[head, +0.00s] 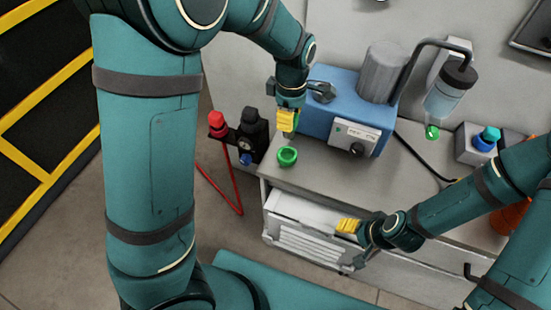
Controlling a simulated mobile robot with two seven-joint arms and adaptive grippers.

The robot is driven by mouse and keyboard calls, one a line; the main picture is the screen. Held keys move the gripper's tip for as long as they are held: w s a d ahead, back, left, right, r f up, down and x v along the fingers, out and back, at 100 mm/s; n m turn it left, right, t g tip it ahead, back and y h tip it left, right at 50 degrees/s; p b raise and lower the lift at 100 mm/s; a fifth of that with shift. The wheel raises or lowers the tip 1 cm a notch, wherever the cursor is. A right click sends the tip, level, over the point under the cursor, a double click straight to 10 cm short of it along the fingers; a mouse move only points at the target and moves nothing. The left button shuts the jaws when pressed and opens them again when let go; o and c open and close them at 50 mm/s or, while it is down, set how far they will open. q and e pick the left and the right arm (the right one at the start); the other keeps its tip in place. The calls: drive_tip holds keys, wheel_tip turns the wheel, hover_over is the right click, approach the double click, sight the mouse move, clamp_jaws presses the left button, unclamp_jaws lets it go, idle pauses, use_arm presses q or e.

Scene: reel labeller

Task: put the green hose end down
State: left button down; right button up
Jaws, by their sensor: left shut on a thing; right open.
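My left gripper (286,121), with yellow fingers, is shut on the green hose end (288,131). Little of the hose end shows between and below the fingers. It is above the bench's left end, in front of the blue machine. A green ring-shaped holder (288,157) stands on the bench just below it. I cannot tell whether the hose end touches the holder. My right gripper (348,226), also yellow-fingered, is open and empty by the open drawer at the bench front.
The blue machine (331,92) with a grey cylinder (382,73) stands behind. A bottle (449,92) hangs at the right above a small green piece (432,132). Red and black fittings (250,135) with a red hose (222,184) are at the left. The drawer (310,211) juts forward.

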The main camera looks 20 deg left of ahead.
use_arm(q)
drive_tip(key=shift+s+f, duration=0.15)
drive_tip(key=shift+f, duration=0.25)
wheel_tip(320, 180, down, 10)
drive_tip(key=shift+r+b, duration=0.25)
drive_tip(key=shift+b, duration=0.8)
drive_tip(key=shift+f, duration=0.2)
drive_tip(key=c, duration=0.7)
unclamp_jaws()
drive_tip(key=shift+r, duration=0.15)
wheel_tip(320, 180, up, 12)
drive_tip(key=shift+r+p, duration=0.1)
drive_tip(key=shift+p, duration=1.1)
